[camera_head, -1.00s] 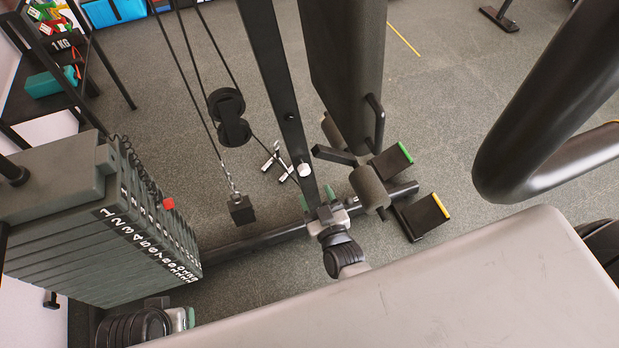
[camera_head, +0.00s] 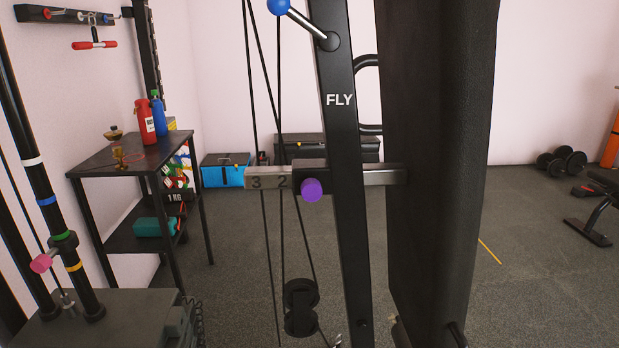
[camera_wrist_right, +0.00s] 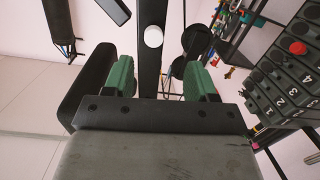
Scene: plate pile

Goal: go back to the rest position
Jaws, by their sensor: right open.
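My right gripper (camera_wrist_right: 161,80) shows in the right wrist view. Its two green fingers stand wide apart with nothing between them. Behind the gap is the black upright of a gym machine with a white round knob (camera_wrist_right: 153,36). The weight stack (camera_wrist_right: 285,85) with its red pin (camera_wrist_right: 298,48) is to the right in that view. Neither gripper shows in the head view now. The head view shows the machine's FLY post (camera_head: 340,130) and a purple knob (camera_head: 311,189).
The plate-pile machine's stack top (camera_head: 100,322) is at the lower left. A black shelf table (camera_head: 130,155) with bottles stands at the left. A tall black pad (camera_head: 435,150) fills the centre right. Dumbbells (camera_head: 562,161) and a bench (camera_head: 590,215) are far right. Grey floor (camera_head: 540,280) is open at the right.

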